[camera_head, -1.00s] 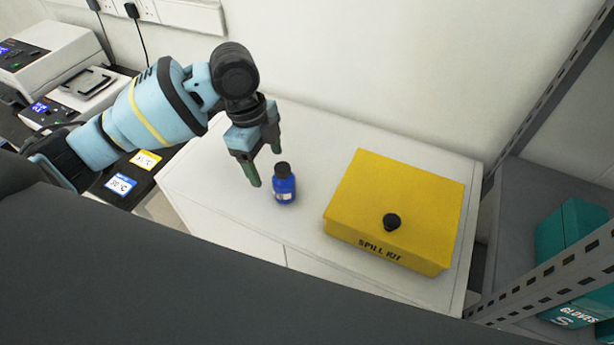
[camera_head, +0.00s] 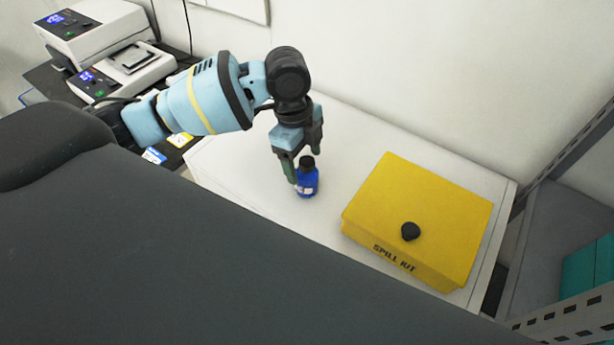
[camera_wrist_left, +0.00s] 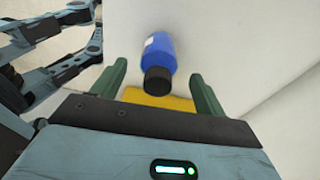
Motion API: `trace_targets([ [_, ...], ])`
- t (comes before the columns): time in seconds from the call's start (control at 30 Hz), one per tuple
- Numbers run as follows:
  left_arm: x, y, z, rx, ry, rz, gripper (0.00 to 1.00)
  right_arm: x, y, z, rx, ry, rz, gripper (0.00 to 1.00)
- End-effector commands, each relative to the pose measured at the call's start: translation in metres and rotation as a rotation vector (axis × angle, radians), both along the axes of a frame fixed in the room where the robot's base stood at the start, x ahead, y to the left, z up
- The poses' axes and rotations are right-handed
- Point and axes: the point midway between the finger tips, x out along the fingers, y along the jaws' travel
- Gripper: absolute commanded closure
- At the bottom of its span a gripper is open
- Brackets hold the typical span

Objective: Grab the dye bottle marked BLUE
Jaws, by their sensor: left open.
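The blue bottle (camera_head: 308,183) with a black cap and a pale label stands upright on the white cabinet top (camera_head: 240,165). Its label text is too small to read. My left gripper (camera_head: 304,172) is open, with its green fingers pointing down close to the bottle. In the left wrist view the bottle (camera_wrist_left: 160,55) shows between and just beyond the two open fingers (camera_wrist_left: 158,85), with its cap toward me. I cannot tell whether a finger touches it.
A yellow spill kit box (camera_head: 425,215) with a black knob sits right of the bottle. A metal shelf rail (camera_head: 565,150) and teal box (camera_head: 590,262) stand at the far right. Lab devices (camera_head: 100,45) are at the back left. The cabinet top behind the bottle is clear.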

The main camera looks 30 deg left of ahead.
Motion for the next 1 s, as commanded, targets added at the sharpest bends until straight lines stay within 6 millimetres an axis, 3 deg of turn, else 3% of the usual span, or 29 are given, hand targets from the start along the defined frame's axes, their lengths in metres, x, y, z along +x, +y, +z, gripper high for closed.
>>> trace_targets([
  [0.3, -0.002, -0.008, -0.041, 0.001, 0.001, 0.0, 0.27, 0.001, -0.001, 0.001, -0.001, -0.004, 0.0, 1.0],
  [0.6, -0.002, -0.009, -0.044, 0.001, -0.001, -0.001, 0.27, 0.001, -0.002, 0.002, -0.005, -0.005, 0.003, 1.0],
  [1.0, -0.002, -0.009, -0.044, 0.001, -0.002, -0.001, 0.78, 0.002, -0.002, 0.002, -0.005, -0.006, 0.003, 1.0],
])
